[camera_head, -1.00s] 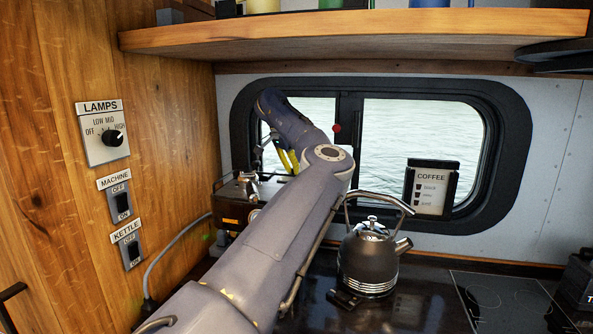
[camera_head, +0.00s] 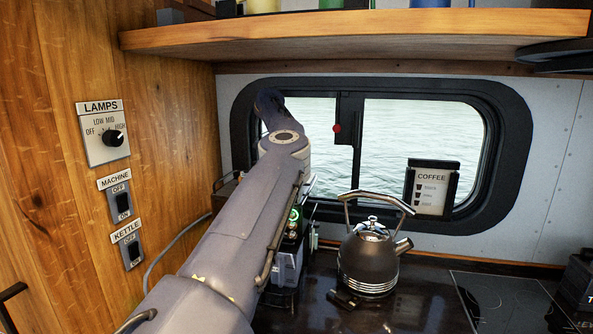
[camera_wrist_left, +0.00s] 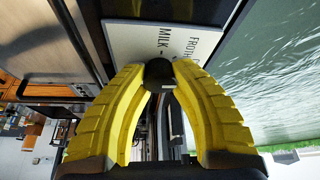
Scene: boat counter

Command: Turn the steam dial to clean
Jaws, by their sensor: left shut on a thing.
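In the left wrist view, the yellow fingers of my left gripper (camera_wrist_left: 160,75) are closed on a small black dial (camera_wrist_left: 159,70). A white label plate (camera_wrist_left: 150,42) behind the dial reads "FROTH" and "MILK"; further lettering is cut off or hard to read. The dial's pointer is not clear to me. In the head view, my left arm covers the gripper, the dial and much of the coffee machine (camera_head: 287,266). A green-lit round button (camera_head: 294,214) shows on the machine. My right gripper is not in view.
A dark kettle (camera_head: 368,262) stands right of my arm on the counter (camera_head: 410,305). A wooden shelf (camera_head: 360,38) hangs above. The lamp dial (camera_head: 113,138) and switches are on the left wooden wall. A coffee card (camera_head: 432,190) stands by the window.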

